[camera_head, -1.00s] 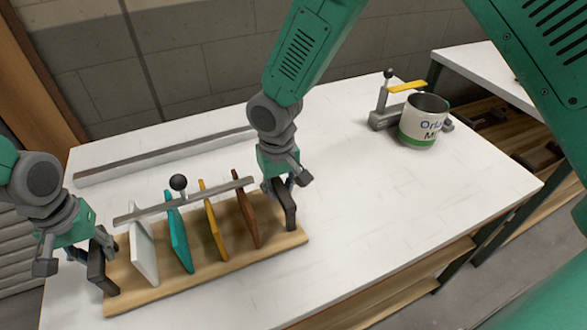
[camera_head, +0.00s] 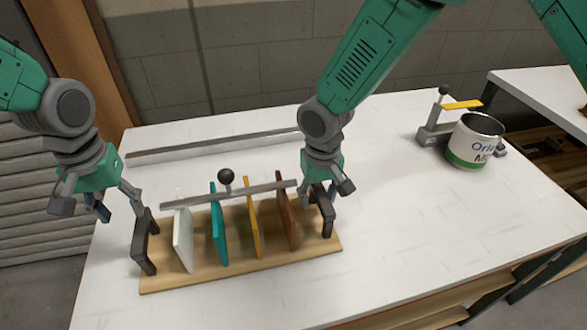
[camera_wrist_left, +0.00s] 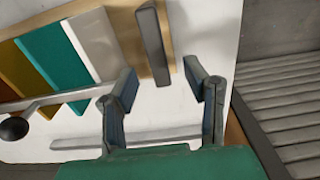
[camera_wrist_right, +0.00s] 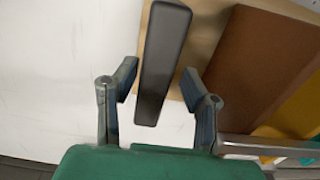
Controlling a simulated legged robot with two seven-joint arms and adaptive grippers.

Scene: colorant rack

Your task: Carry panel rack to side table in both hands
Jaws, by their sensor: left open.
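The panel rack has a wooden base (camera_head: 240,268), a grey top bar with a black ball knob (camera_head: 226,176), and white (camera_head: 183,240), teal (camera_head: 218,225), yellow (camera_head: 254,220) and brown (camera_head: 286,212) panels. It stands on the white table. My left gripper (camera_head: 118,207) is open, above and left of the rack's left black handle (camera_head: 144,242); the left wrist view shows that handle (camera_wrist_left: 155,50) between and beyond the fingertips. My right gripper (camera_head: 318,196) is at the right black handle (camera_head: 325,212). In the right wrist view its fingers are apart, with gaps beside the handle (camera_wrist_right: 161,60).
A grey metal bar (camera_head: 220,144) lies behind the rack. A labelled can (camera_head: 474,142) and a grey clamp with a yellow lever (camera_head: 437,128) stand at the table's right end. A side table (camera_head: 555,90) is beyond. The middle of the white table (camera_head: 410,215) is clear.

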